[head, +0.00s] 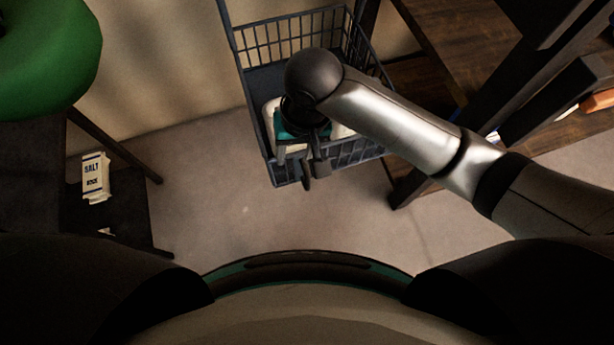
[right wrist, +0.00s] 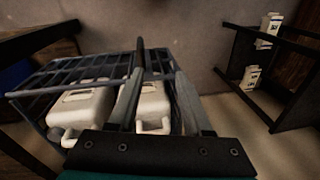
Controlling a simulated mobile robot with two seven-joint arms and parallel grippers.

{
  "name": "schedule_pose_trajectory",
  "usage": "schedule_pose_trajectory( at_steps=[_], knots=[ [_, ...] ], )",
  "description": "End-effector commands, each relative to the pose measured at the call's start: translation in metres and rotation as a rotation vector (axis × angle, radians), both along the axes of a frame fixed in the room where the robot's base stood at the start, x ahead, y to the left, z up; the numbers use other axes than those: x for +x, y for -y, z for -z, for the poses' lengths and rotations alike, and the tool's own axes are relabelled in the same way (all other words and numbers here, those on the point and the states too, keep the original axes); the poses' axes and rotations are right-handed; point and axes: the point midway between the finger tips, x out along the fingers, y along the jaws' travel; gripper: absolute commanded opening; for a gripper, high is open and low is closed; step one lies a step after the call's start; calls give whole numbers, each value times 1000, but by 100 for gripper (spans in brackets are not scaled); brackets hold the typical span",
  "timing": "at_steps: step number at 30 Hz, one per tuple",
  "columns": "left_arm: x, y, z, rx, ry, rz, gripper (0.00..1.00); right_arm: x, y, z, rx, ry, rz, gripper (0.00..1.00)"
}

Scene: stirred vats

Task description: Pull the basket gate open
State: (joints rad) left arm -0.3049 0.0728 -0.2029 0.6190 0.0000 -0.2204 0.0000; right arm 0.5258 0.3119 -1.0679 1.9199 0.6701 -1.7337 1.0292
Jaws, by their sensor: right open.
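The dark wire basket (head: 262,45) hangs or stands ahead of me in the head view, and in the right wrist view it (right wrist: 48,77) fills the left half. Its low barred front side (head: 362,152), which looks like the gate, faces me and appears upright and shut. White containers (right wrist: 82,105) are inside. My right gripper (head: 312,182) is at this front side, pointing down, with its jaws apart. In the right wrist view its two fingers (right wrist: 160,62) reach toward the basket's rim. I cannot tell whether they touch it. My left gripper is not in view.
A dark rack with a white salt pack (head: 95,178) stands at left, below a large green round vessel (head: 50,55). Wooden shelving (head: 455,45) stands at right, close to my right arm. The floor (head: 240,210) between is clear.

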Motion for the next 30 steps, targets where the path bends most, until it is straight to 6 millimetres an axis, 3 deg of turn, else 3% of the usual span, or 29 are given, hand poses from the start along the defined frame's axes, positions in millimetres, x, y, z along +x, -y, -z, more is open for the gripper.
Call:
schedule_pose_trajectory(
  at_steps=[6, 11, 30],
  knots=[
    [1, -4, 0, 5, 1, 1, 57, 5, 20, -4, -121, -16, 43, 50],
    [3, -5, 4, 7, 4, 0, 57, 5, 23, 3, -140, -23, 54, 50],
    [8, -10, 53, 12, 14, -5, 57, 4, 23, 127, -137, -21, 51, 50]
  ],
)
